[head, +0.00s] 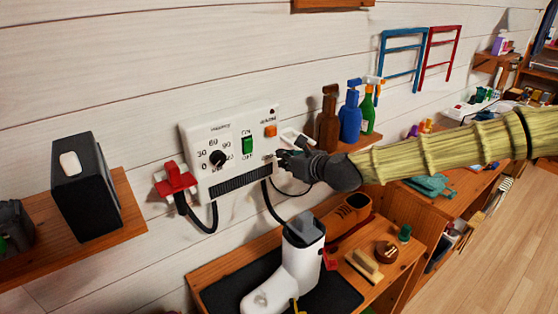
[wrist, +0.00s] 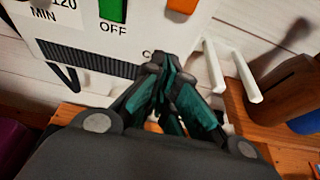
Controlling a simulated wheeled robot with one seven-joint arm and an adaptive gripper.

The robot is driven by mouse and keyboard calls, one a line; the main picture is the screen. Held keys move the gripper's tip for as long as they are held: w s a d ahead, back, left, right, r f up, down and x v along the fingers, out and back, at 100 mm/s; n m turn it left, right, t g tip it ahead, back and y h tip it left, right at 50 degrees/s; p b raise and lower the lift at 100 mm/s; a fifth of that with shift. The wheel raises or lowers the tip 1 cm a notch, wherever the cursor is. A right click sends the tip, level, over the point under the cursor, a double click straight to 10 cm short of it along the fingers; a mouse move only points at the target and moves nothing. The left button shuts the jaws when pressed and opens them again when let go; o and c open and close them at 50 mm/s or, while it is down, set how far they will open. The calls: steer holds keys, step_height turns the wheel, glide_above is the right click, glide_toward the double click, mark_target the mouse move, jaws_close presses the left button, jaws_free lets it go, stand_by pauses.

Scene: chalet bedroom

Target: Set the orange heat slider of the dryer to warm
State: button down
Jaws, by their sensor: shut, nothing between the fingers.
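The dryer is a white wall panel (head: 228,178) with a black dial (head: 217,158), a green switch (head: 247,146) and an orange heat slider (head: 270,131). The slider is at the panel's upper right, under a small label that I cannot read. In the wrist view the orange slider (wrist: 183,5) is cut by the top edge. A label starting "CO" shows below it, partly hidden by my fingers. My gripper (head: 280,157) is shut and empty at the panel's lower right corner, below the slider. In the wrist view its fingertips (wrist: 164,62) appear below and apart from the slider.
White prongs (wrist: 232,70) stick out just right of my fingers. Bottles (head: 350,118) stand on a shelf to the right. A red clamp-like thing (head: 175,180) and dark hoses hang at the panel. A white boot-shaped object (head: 295,270) stands below.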

steer(key=b+v, duration=0.1)
steer(key=v, duration=0.5)
steer(key=shift+s+d, duration=0.15)
steer(key=shift+s, duration=0.1)
